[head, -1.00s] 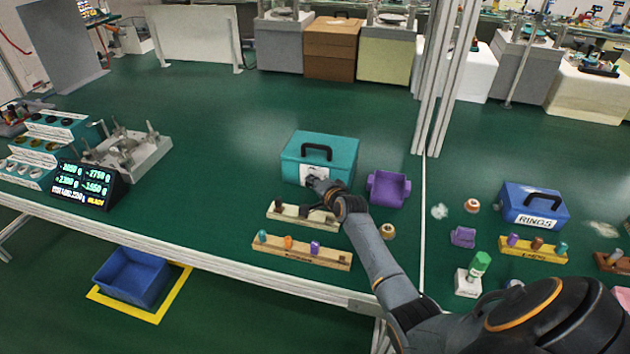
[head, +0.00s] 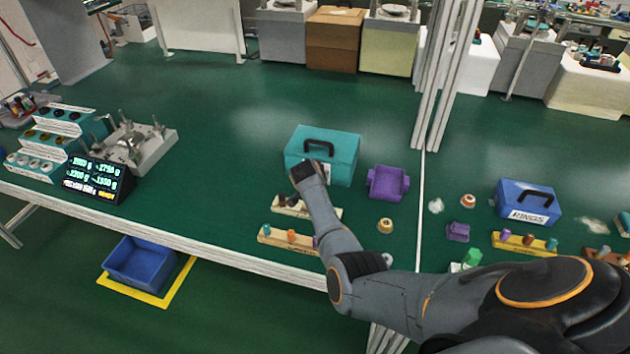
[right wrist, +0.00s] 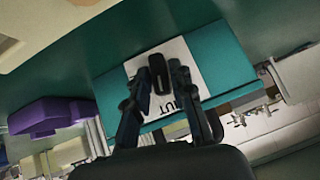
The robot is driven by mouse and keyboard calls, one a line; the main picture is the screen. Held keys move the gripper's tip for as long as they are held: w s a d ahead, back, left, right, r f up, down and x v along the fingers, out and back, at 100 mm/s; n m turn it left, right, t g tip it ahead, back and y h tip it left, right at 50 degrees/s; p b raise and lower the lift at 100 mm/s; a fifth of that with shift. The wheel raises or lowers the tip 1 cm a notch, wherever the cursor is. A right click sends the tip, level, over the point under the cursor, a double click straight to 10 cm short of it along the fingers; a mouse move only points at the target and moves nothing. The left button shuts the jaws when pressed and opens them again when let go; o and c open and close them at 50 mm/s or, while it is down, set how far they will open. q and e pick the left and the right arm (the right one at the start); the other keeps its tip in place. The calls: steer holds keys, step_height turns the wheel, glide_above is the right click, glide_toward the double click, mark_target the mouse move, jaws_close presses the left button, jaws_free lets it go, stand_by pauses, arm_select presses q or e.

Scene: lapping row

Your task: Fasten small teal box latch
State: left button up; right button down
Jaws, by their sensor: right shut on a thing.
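The small teal box (head: 338,150) stands on the green bench with its lid down and a black handle on top. My right arm reaches in from the lower right, and my right gripper (head: 303,170) is at the box's front face, covering much of the white label. In the right wrist view the teal box (right wrist: 222,62) shows its label, and a dark latch (right wrist: 158,72) stands out in front of it. My right gripper (right wrist: 158,80) has a finger on each side of the latch and is shut on it. The latch's exact seating is hard to tell. My left gripper is out of view.
A purple bin (head: 387,183) stands right of the box, also in the right wrist view (right wrist: 45,116). Peg strips (head: 290,240) lie in front, partly under my arm. A blue box (head: 528,203) stands farther right, beyond posts (head: 447,80).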

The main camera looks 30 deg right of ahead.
steer(key=shift+w+a+f+n+g+h+b, duration=0.15)
steer(key=shift+n+g+h+b, duration=0.3)
steer(key=shift+b, duration=0.4)
steer(key=c, duration=1.3)
jaws_free()
steer(key=v, duration=1.2)
steer(key=shift+w, duration=0.1)
